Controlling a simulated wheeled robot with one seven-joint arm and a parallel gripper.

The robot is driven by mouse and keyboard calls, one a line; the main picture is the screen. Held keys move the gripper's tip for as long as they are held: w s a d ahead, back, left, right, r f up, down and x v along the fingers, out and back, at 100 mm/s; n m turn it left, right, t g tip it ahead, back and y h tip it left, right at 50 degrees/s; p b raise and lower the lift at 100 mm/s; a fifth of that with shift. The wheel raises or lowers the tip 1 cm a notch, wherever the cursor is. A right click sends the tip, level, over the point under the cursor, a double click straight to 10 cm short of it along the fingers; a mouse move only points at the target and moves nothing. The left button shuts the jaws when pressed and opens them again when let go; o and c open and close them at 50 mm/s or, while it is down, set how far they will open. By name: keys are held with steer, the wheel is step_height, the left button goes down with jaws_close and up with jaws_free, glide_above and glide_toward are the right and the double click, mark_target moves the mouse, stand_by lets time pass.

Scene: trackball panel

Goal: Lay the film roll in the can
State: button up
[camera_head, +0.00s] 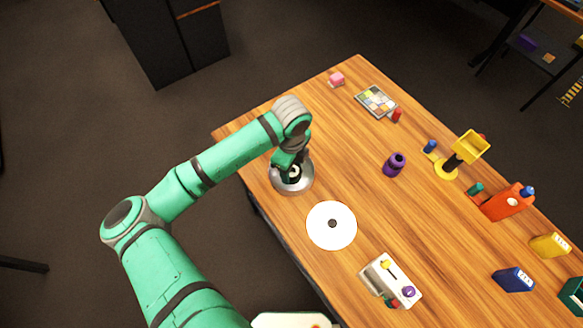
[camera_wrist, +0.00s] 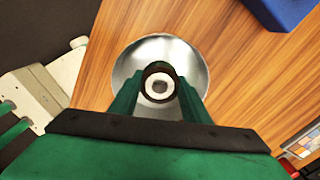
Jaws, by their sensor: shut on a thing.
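The film roll (camera_wrist: 159,72) is a small dark cylinder with a pale core, seen end-on in the wrist view. My gripper (camera_wrist: 159,92) is shut on it, one green finger on each side. The can (camera_wrist: 199,58) is a round, shallow silver dish behind the roll in that view. In the head view the can (camera_head: 304,186) stands near the table's left edge, and my gripper (camera_head: 291,173) points down within its outline. The roll shows dark and white there between the fingers. I cannot tell whether it touches the can's floor.
A white disc with a dark hub (camera_head: 331,238) lies on the wooden table just in front of the can. A cream device (camera_head: 388,283) is nearer, and a purple spool (camera_head: 394,165) stands to the right. A yellow stand (camera_head: 448,168) is farther right. Bare wood lies behind the can.

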steer(key=shift+f, duration=0.1)
steer(key=o, duration=1.1)
step_height(320, 180, up, 12)
steer(key=shift+r, duration=0.15)
